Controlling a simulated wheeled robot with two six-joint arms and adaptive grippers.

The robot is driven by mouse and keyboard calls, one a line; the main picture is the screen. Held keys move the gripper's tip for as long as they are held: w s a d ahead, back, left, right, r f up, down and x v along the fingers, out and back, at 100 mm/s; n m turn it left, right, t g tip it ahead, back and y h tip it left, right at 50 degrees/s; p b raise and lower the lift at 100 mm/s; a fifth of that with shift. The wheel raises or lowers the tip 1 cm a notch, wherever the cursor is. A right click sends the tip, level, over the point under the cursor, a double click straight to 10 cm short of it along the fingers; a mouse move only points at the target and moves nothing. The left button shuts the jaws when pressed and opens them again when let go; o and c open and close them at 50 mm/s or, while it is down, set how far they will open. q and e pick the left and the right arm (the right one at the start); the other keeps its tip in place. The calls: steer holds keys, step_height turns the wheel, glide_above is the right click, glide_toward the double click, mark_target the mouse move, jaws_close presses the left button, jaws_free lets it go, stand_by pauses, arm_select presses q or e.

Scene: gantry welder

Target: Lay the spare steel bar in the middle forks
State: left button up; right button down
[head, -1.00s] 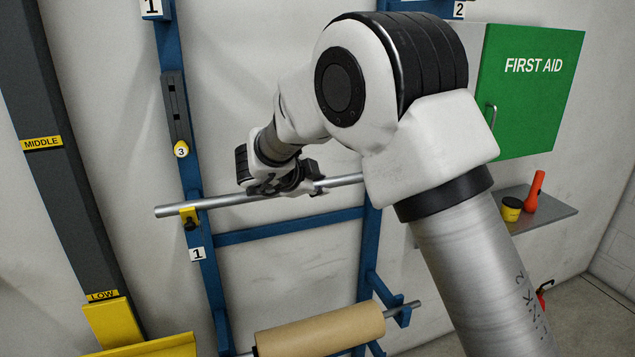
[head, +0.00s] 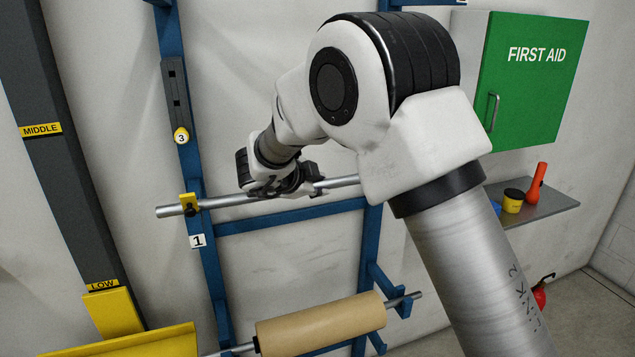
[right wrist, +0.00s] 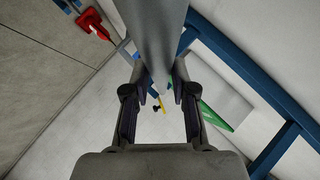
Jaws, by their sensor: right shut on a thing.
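The spare steel bar (head: 225,201) is a long grey round rod, nearly level in the head view, with its left end sticking out past the blue upright. My right gripper (head: 298,184) is shut on it to the right of that upright. In the right wrist view the bar (right wrist: 158,38) runs between the two fingers (right wrist: 158,105). A yellow fork (head: 188,200) on the left upright overlaps the bar in the picture; I cannot tell whether they touch. My arm hides the bar's right end and the right upright's matching spot. My left gripper is not in view.
The blue rack (head: 290,215) stands against the wall, with a brown roll (head: 320,324) on a rod lower down. A grey post (head: 70,185) marked MIDDLE and LOW stands left. A green first aid box (head: 535,85) and a small shelf (head: 555,208) are right.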

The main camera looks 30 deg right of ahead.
steer(key=shift+f+b, duration=0.55)
steer(key=shift+f, duration=0.5)
steer(key=shift+a, duration=0.1)
steer(key=c, duration=0.9)
jaws_free()
steer(key=shift+f, duration=0.1)
steer(key=shift+o, duration=0.2)
